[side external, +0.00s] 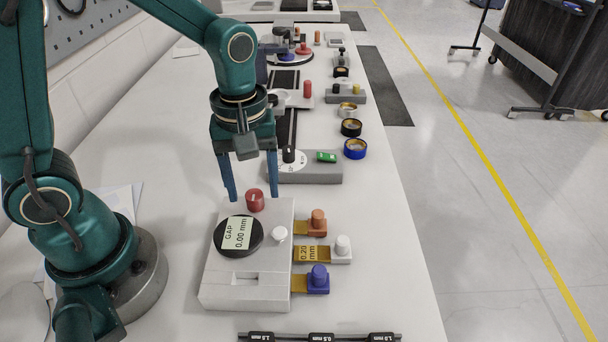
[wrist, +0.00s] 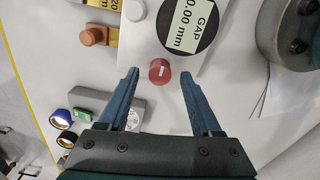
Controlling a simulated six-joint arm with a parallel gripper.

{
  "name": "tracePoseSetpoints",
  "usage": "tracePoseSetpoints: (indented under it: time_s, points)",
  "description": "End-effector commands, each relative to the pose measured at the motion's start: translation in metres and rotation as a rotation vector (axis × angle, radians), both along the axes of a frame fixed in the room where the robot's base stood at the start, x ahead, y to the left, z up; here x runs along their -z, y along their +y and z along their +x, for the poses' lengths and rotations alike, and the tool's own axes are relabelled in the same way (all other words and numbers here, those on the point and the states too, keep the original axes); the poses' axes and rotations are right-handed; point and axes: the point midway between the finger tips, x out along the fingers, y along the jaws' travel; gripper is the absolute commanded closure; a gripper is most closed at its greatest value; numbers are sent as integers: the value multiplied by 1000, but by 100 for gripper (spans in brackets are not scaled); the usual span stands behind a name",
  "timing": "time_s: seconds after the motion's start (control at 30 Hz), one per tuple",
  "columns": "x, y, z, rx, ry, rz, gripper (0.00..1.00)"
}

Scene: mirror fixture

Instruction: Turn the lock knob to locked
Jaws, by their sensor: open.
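The white fixture box (side external: 225,285) stands on the bench and carries a round black dial (side external: 252,246) with a label reading "GAP 0.00 mm". A red knob (side external: 255,201) with a pale mark on top sits at its far end; it also shows in the wrist view (wrist: 160,71). A smaller white knob (side external: 279,233) is beside the dial. No lock lettering is readable on either knob. My gripper (side external: 253,198) is open, pointing down, with its blue fingers on either side of the red knob. In the wrist view the fingertips (wrist: 160,73) are apart from the knob, with gaps on both sides.
Gauge tabs with an orange knob (side external: 318,220), a white knob (side external: 342,245) and a blue knob (side external: 319,277) stick out from the fixture's right side. A grey unit with a green piece (side external: 326,157) lies behind. A black strip (side external: 320,337) lies in front.

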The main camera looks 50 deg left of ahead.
Motion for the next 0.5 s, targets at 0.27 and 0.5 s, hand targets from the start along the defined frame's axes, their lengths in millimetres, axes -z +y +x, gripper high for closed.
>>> tracePoseSetpoints:
  time_s: [0.27, 0.5]
  points:
    - [6, 0, 0, 0, -1, -1, 34]
    - [6, 0, 0, 0, -1, 0, 95]
